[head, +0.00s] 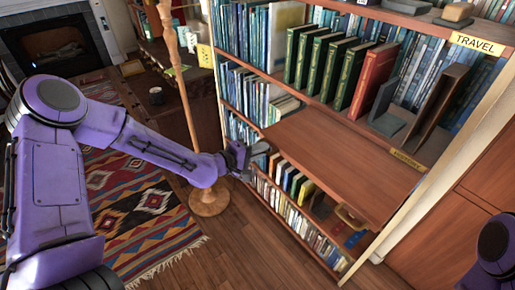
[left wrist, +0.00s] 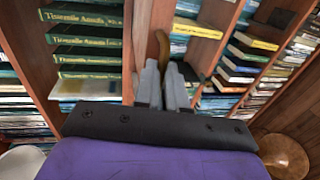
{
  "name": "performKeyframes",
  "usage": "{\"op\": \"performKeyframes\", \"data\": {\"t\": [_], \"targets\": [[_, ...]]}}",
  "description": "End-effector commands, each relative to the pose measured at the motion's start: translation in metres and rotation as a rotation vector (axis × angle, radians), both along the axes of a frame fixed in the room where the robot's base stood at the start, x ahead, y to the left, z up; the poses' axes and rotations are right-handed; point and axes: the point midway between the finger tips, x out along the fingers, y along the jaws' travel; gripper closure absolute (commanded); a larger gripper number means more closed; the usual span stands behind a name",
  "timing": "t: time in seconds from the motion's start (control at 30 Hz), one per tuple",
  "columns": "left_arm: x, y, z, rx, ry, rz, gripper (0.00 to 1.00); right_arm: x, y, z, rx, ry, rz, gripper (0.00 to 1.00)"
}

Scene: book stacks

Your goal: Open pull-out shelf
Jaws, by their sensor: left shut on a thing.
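The pull-out shelf (head: 335,160) is a bare reddish-brown board in the bookcase, below the row of green books. Its wide empty top shows in the head view. My left gripper (head: 258,150) is at the board's left front corner. In the left wrist view my left gripper's grey fingers (left wrist: 166,88) are close together on a curved brass handle (left wrist: 162,46) beside a wooden edge (left wrist: 143,50). The fingers hide part of the handle. Another curved brass handle (head: 348,216) shows under the board's right front edge. My right gripper is out of view.
Green books (head: 318,62) and a red book (head: 373,80) stand above the board, with bookends to their right. Lower shelves hold more books (head: 290,185). A wooden stand (head: 208,200) is left of my gripper. A patterned rug (head: 140,215) and bare floor (head: 240,240) lie in front.

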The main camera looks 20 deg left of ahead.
Motion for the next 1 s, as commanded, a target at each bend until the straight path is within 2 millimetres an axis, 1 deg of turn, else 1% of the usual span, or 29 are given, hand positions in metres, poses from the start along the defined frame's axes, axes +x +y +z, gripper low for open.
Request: {"op": "performKeyframes", "data": {"t": [0.13, 0.2, 0.23, 0.5, 0.6, 0.67, 0.83, 1.0], "targets": [[-0.001, 0.0, -0.002, 0.002, 0.003, -0.002, 1.0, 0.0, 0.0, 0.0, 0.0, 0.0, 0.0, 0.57], [-0.001, 0.0, -0.002, 0.003, 0.003, -0.001, 0.73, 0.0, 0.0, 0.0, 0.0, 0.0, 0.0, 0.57], [-0.001, 0.0, -0.002, 0.002, 0.004, -0.001, 0.65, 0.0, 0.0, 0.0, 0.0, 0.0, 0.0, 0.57], [-0.001, 0.001, -0.001, 0.001, 0.002, 0.001, 0.65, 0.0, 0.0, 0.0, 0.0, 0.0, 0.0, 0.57], [-0.006, 0.005, 0.001, 0.001, 0.001, 0.002, 0.65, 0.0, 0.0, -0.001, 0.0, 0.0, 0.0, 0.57], [-0.014, 0.009, 0.003, 0.001, 0.0, 0.003, 0.65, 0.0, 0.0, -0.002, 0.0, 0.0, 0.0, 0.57], [-0.047, 0.025, 0.014, -0.003, -0.003, 0.002, 0.65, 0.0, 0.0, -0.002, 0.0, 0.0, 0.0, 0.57], [-0.075, 0.039, 0.021, 0.0, -0.001, 0.0, 0.65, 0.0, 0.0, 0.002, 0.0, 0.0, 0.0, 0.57]]}}
